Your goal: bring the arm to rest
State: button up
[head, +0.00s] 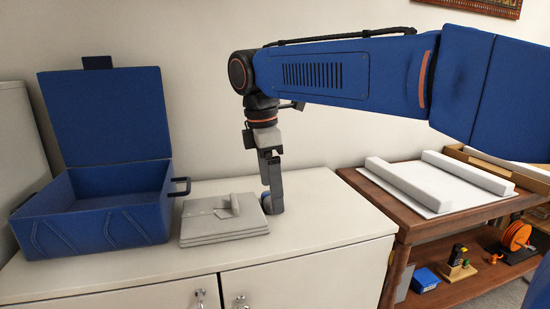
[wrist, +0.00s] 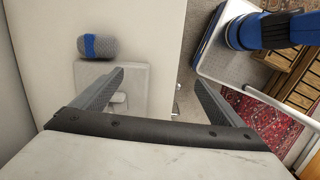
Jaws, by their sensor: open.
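My gripper (head: 272,208) points down over the right part of the white cabinet top, at the end of my blue arm. In the wrist view its two fingers (wrist: 160,80) are spread apart with nothing between them. A grey folded stack (head: 222,228) lies on the cabinet just left of the gripper; it shows partly behind the left finger in the wrist view (wrist: 90,72). A grey roll with a blue band (wrist: 97,47) lies beside the stack; in the head view it is mostly hidden behind the fingers.
A blue box (head: 100,220) with its lid up stands on the cabinet's left. The cabinet top (head: 325,215) is bare right of the gripper. A brown wooden table (head: 400,213) with a white padded tray (head: 430,187) stands at right, small items on its lower shelf. A wall is behind.

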jog(key=s+d+f+m, duration=0.2)
jog(key=d+m, duration=0.1)
jog(key=d, duration=0.3)
jog(key=s+d+f+m+t+y, duration=0.1)
jog(key=s+d+f+m, duration=0.15)
jog(key=d, duration=0.35)
jog(key=s+d+f+m, duration=0.1)
jog(key=s+d+m, duration=0.1)
jog(key=d+m, duration=0.3)
jog(key=s+d+f+m+t, duration=0.3)
jog(key=s+d+f+m, duration=0.7)
jog(key=s+d+f, duration=0.3)
jog(key=shift+s+f, duration=0.3)
jog(key=shift+f, duration=0.3)
